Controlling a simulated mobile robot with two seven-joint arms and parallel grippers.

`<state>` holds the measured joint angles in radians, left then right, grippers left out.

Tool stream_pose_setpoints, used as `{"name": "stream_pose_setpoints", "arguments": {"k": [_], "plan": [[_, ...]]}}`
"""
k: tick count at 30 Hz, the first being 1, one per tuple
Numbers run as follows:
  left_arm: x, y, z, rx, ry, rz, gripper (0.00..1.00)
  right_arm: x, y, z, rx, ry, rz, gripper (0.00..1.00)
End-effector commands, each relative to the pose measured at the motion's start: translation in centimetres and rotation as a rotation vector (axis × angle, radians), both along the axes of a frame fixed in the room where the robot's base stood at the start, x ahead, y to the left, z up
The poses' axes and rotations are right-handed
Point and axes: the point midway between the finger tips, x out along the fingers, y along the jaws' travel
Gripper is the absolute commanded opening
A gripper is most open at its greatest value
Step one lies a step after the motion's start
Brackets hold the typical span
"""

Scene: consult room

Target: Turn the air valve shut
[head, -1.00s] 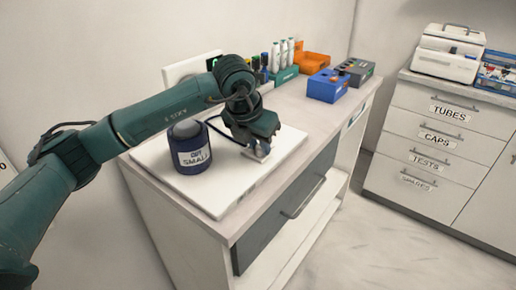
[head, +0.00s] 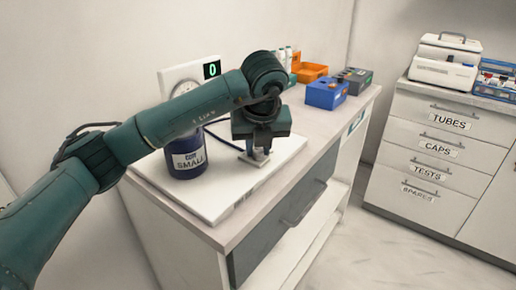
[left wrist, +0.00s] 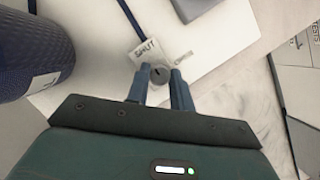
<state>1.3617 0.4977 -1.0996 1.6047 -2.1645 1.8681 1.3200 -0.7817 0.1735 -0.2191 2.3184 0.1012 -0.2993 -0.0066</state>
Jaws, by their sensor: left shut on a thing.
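The air valve is a small round grey knob (left wrist: 159,75) with a dark mark on its face, in the left wrist view. A "SHUT" label (left wrist: 147,50) lies just beyond it and a second small label (left wrist: 183,54), too blurred to read surely, lies to its right. My left gripper (head: 257,158) points down over the white board (head: 215,202). In the left wrist view its two fingers (left wrist: 159,82) are closed on the knob, one on each side. In the head view the gripper hides most of the knob. My right gripper is not in view.
A gauge (head: 190,76) with a "0" display (head: 212,70) stands behind. A dark hose runs to the valve. Blue (head: 326,93) and orange (head: 308,71) boxes stand further along the counter.

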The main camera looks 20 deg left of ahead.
Motion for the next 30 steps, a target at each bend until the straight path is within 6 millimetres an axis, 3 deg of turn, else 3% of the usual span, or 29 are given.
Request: {"name": "stream_pose_setpoints", "arguments": {"k": [16, 17, 18, 24, 30], "plan": [[-0.04, -0.05, -0.08, 0.000, 0.003, 0.025, 0.00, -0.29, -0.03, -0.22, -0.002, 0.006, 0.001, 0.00], [-0.04, -0.05, -0.08, 0.000, 0.003, 0.025, 0.23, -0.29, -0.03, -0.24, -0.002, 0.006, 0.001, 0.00], [-0.04, -0.05, -0.08, 0.000, 0.003, 0.025, 0.27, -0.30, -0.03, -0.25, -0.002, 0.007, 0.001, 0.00], [-0.02, -0.04, -0.06, 0.000, 0.002, 0.025, 0.43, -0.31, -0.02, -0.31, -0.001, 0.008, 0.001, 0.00], [-0.01, -0.04, -0.03, 0.000, 0.001, 0.025, 0.44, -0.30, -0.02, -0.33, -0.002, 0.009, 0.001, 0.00]]}}
